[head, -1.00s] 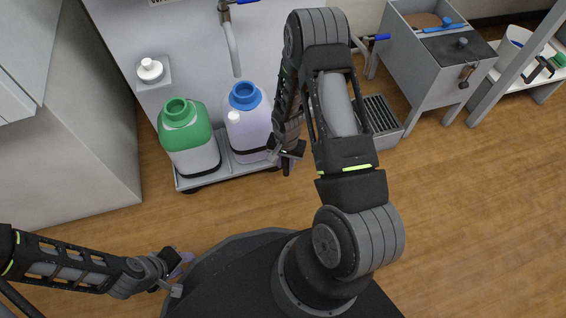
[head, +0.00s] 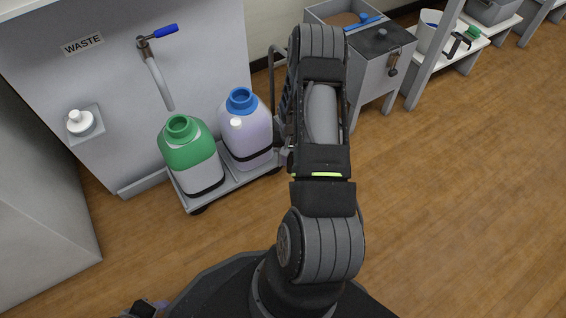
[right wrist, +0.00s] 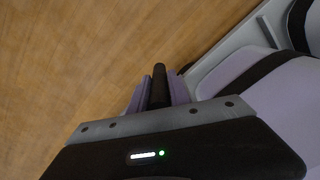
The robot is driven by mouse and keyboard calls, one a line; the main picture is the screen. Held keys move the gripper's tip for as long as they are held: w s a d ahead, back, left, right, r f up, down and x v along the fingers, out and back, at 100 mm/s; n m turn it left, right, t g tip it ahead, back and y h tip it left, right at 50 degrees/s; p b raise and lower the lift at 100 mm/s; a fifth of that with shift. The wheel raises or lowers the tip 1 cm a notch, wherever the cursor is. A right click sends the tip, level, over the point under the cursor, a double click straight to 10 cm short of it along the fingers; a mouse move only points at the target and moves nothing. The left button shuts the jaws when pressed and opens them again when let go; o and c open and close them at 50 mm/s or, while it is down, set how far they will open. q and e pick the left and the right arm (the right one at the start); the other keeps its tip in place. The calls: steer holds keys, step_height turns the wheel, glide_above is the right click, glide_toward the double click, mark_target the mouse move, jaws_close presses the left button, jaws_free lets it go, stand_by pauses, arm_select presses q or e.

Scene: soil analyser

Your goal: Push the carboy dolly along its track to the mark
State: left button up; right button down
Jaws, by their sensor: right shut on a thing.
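The carboy dolly (head: 232,183) is a low grey platform along the wall in the head view. It carries a green-topped carboy (head: 190,158) and a lilac carboy with a blue cap (head: 245,132), both upright. A tubular handle (head: 271,88) rises at its right end, partly hidden by my right arm. In the right wrist view, my right gripper (right wrist: 158,92) is shut on the dolly's black handle grip (right wrist: 159,75). My left gripper (head: 150,307) is barely in view at the bottom edge. A pale track-like strip (head: 144,185) shows left of the dolly. I cannot make out the mark.
A grey cabinet (head: 375,66) and white shelving (head: 462,55) stand to the right. Wooden floor (head: 440,200) is clear in front.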

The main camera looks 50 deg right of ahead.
steer(key=shift+s+d, duration=0.15)
steer(key=shift+d, duration=0.25)
steer(key=c, duration=1.3)
jaws_free()
steer(key=shift+o, duration=0.2)
step_height(320, 180, up, 8)
steer(key=p, duration=0.3)
steer(key=shift+f, duration=0.1)
